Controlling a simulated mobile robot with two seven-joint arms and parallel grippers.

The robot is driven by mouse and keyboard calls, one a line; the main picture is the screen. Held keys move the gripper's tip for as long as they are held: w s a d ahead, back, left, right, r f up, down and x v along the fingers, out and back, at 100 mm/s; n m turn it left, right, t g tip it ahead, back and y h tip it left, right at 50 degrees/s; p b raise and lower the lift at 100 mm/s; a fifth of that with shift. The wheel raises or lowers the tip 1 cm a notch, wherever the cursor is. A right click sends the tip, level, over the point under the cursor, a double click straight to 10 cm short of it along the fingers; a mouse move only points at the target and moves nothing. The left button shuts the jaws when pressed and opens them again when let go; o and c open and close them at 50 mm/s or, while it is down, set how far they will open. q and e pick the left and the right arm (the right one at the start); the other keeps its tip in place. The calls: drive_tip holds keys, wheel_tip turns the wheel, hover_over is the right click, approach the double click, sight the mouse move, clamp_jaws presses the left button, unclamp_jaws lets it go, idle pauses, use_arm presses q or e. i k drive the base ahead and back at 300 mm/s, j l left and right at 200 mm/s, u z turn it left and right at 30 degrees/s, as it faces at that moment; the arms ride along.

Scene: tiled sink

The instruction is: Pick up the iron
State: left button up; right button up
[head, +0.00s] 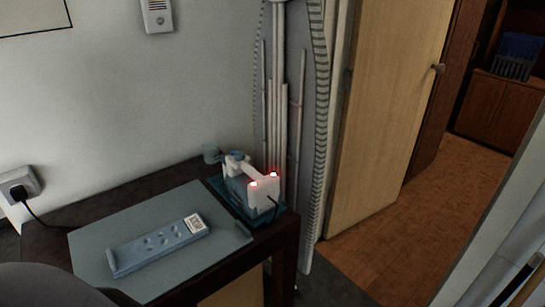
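The iron (263,196) appears to be the white and blue-grey appliance at the right corner of the dark table. It has a raised white handle bar, a blue part at its far end and two glowing red spots on its near end. It sits on a dark teal base (283,212). A dark cord hangs at its right side. Neither of my grippers can be made out in the head view, and nothing is holding the iron.
A grey-blue board (95,243) bearing a flat blue device (160,246) covers much of the dark table (254,250). A small translucent cup (211,153) stands behind the iron. An upright ironing board (318,120) stands close behind. A plug and cord (19,191) are at left. Floor (420,205) shows right.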

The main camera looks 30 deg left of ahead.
sight(250, 190)
drive_tip(key=u, duration=1.2)
